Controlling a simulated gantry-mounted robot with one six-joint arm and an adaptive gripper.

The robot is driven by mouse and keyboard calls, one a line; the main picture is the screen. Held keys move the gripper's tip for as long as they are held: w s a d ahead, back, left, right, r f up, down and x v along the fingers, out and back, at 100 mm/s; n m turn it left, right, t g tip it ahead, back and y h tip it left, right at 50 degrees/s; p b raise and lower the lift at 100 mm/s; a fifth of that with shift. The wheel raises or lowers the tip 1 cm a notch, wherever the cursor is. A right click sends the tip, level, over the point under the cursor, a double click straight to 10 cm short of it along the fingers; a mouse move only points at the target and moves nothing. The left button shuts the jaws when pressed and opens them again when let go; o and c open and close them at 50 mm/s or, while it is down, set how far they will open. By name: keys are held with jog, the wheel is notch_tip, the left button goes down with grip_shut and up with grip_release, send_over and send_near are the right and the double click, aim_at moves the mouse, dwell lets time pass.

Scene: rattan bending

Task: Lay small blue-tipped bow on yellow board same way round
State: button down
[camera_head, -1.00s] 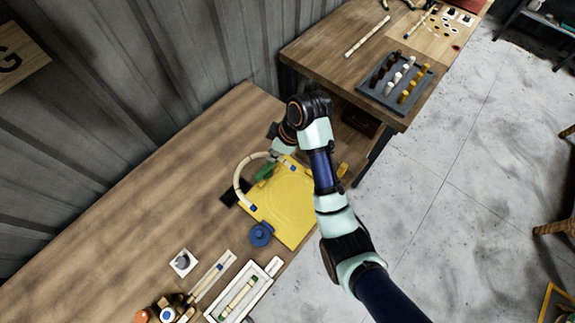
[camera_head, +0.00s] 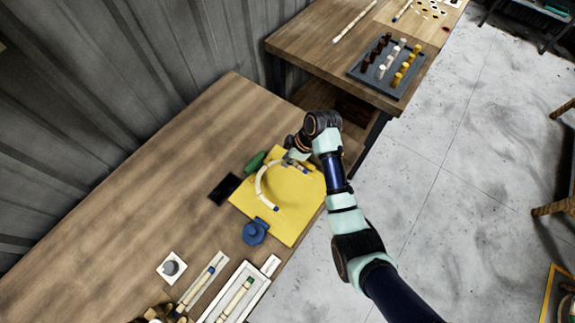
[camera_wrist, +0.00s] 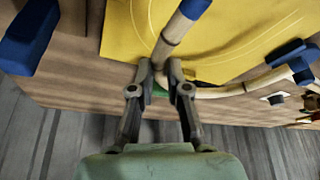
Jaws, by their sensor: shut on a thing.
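The small bow (camera_head: 262,186) is a pale curved rattan piece with blue tips, seen over the yellow board (camera_head: 293,215) in the head view. My gripper (camera_wrist: 160,68) is shut on the bow near one end. In the wrist view, one blue tip (camera_wrist: 194,8) points away past the fingers, and the pale curve (camera_wrist: 235,90) runs off to the right. The yellow board (camera_wrist: 225,60) has thin curved outlines beside the bow. Whether the bow touches the board or hovers just above it, I cannot tell.
A blue knob-like piece (camera_head: 255,231) sits at the board's near left edge. A green object (camera_head: 255,161) and a black pad (camera_head: 224,188) lie left of the board. White trays with straight rods (camera_head: 236,298) are at the front. A second table (camera_head: 320,45) stands behind.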

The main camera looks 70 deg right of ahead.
aim_at(287, 170)
jog(key=shift+f+b, duration=0.4)
jog(key=shift+f, duration=2.1)
jog(key=c, duration=1.1)
grip_release()
jog(key=shift+f, duration=0.1)
jog(key=shift+c, duration=0.2)
jog(key=p+v, duration=0.2)
jog(key=v, duration=1)
